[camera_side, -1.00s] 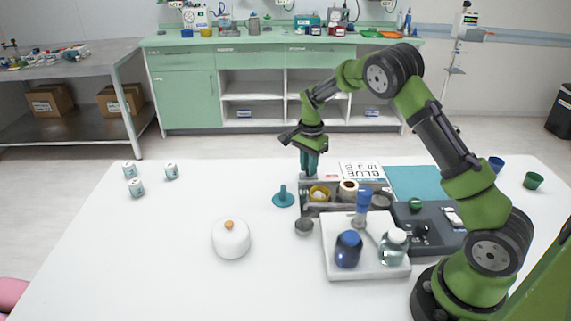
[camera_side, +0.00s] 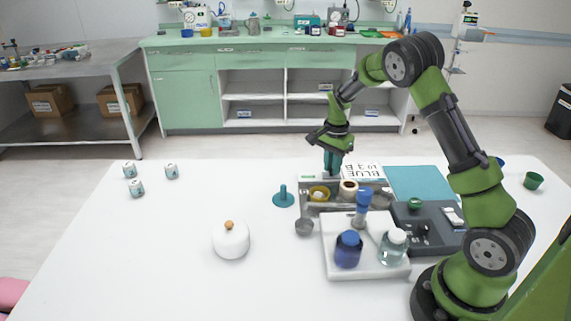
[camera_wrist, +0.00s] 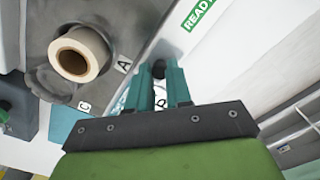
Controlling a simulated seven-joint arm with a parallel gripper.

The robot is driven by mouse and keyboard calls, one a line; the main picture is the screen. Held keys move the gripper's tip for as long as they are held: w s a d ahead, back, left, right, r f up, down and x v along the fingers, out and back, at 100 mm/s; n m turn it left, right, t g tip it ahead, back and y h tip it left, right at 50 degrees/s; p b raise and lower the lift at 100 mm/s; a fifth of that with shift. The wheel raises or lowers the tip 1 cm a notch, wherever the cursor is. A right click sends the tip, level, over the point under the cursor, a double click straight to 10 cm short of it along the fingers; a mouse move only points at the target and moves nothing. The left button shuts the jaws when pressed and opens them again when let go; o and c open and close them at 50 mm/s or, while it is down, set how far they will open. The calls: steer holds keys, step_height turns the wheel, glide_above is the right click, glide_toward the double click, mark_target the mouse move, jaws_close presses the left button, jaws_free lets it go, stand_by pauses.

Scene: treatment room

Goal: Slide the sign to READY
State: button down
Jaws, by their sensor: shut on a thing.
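The sign is a low pale strip at the back edge of the grey tray (camera_side: 375,203). In the wrist view its green READY label (camera_wrist: 199,12) shows, partly cut off by the top edge. In the side view a small green patch (camera_side: 318,177) shows left of my gripper (camera_side: 333,172). In the wrist view my gripper (camera_wrist: 159,78) is shut on a small dark knob (camera_wrist: 158,67) between its fingertips. The knob is hidden behind the fingers in the side view.
The table's left side is mostly clear.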

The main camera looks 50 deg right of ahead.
steer(key=c, duration=1)
jaws_free()
steer(key=shift+c, duration=0.2)
step_height(320, 180, up, 17)
steer(key=s+a+r+n+t+y, duration=0.1)
steer(key=s+a+r+n+t, duration=0.1)
steer(key=s+a+n, duration=0.5)
steer(key=s+a+r+n+t+y, duration=0.1)
steer(key=s+a+n+t, duration=0.4)
steer(key=s+a, duration=0.8)
steer(key=shift+a+r+n, duration=0.45)
steer(key=shift+r+n, duration=0.45)
steer(key=shift+n, duration=0.1)
